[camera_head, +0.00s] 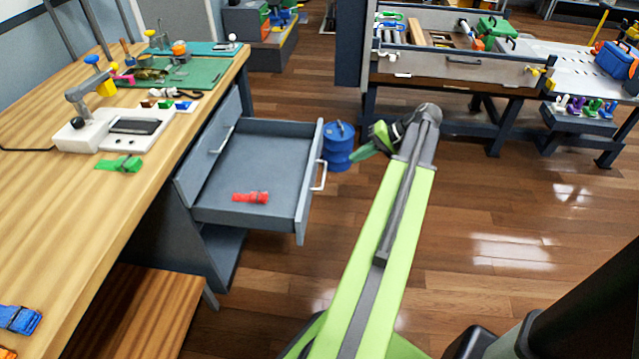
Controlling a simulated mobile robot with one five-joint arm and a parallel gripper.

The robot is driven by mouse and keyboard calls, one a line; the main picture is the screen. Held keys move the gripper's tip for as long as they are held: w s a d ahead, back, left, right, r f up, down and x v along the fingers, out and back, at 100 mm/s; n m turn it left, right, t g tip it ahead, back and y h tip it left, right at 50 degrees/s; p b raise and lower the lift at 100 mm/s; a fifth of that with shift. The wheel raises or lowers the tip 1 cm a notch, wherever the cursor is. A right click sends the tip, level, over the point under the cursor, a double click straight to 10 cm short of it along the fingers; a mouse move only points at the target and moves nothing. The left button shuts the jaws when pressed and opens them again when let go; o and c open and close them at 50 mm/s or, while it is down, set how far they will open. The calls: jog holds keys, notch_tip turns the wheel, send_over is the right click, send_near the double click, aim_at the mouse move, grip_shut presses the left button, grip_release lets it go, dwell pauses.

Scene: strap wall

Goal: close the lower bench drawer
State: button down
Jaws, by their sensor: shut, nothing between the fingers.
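The lower bench drawer (225,180) is grey and stands pulled out to the right from under the wooden bench. Its front panel (309,185) has a pale bar handle (320,176) on the outer side. A red strap-like piece (250,197) lies inside the drawer. My gripper (357,155) is shut and empty. It shows to the right of the drawer front and appears apart from the handle. My arm partly hides its far side.
The upper drawer (215,130) above looks shut. A blue round container (338,145) stands on the floor behind the drawer front. The bench top (60,215) holds several tools and a white device (105,130).

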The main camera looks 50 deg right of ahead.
jog(key=b, duration=0.8)
send_near(312, 174)
notch_tip(312, 174, down, 5)
jog(key=shift+w+a+r+p, duration=0.35)
jog(key=shift+w+a, duration=0.1)
jog(key=shift+w, duration=0.15)
jog(key=shift+w+a+r+p, duration=0.35)
jog(key=shift+w+a, duration=0.15)
jog(key=shift+w, duration=0.1)
jog(key=shift+w+a, duration=0.25)
jog(key=shift+w, duration=0.25)
